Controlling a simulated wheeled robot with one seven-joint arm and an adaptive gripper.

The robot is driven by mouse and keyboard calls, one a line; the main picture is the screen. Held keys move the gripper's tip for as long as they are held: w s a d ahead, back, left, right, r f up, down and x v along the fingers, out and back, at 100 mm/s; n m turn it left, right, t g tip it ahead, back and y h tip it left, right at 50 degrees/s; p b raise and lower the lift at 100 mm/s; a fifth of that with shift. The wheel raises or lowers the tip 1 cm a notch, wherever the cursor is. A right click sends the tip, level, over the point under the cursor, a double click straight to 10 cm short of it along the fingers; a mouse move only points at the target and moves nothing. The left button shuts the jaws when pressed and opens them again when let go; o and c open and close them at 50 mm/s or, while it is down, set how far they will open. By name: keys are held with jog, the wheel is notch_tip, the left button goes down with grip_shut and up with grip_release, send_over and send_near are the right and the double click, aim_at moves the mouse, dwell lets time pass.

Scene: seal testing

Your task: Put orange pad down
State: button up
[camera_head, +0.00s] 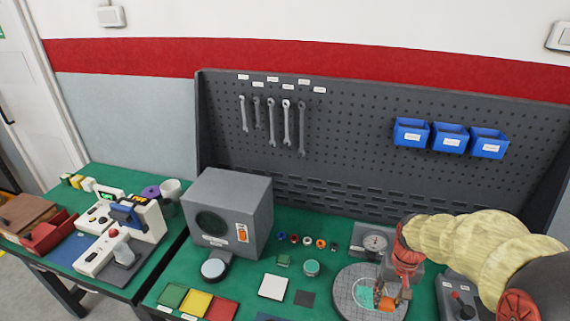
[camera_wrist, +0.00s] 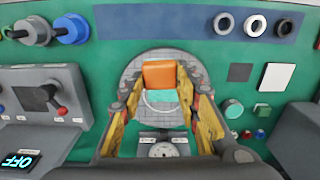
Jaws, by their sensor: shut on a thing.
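My gripper (camera_head: 394,289) is at the lower right of the head view, over a round grey gridded plate (camera_head: 346,301). It is shut on the orange pad (camera_head: 386,303), a small block. In the wrist view the orange pad (camera_wrist: 159,74) sits between the fingertips of my gripper (camera_wrist: 158,84). A teal patch (camera_wrist: 160,97) shows on the round plate (camera_wrist: 150,119) next to the pad. I cannot tell whether the pad touches the plate. The fingers hide part of the plate in the head view.
A dial gauge (camera_head: 375,242) stands just behind the plate. A grey control box (camera_head: 458,299) is close on the right. White (camera_head: 273,287) and dark (camera_head: 304,298) squares lie to the left, with a teal-topped knob (camera_head: 312,268) and a large grey box (camera_head: 228,210) beyond.

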jog(key=w+a+f+n+b, duration=0.1)
jog(key=w+a+f, duration=0.2)
jog(key=w, duration=0.2)
jog(key=w+a+f+b, duration=0.1)
jog(key=w+a+f, duration=0.1)
jog(key=w+f, duration=0.25)
jog(key=shift+n, duration=0.8)
jog(key=a+f, duration=0.1)
jog(key=f, duration=0.1)
jog(key=a+f, duration=0.1)
jog(key=a, duration=0.1)
jog(key=a+f, duration=0.1)
jog(key=f, duration=0.1)
jog(key=shift+w+a+f+b, duration=0.25)
jog(key=shift+w+f+b, duration=0.05)
jog(key=shift+w+b, duration=0.05)
jog(key=shift+a, duration=0.25)
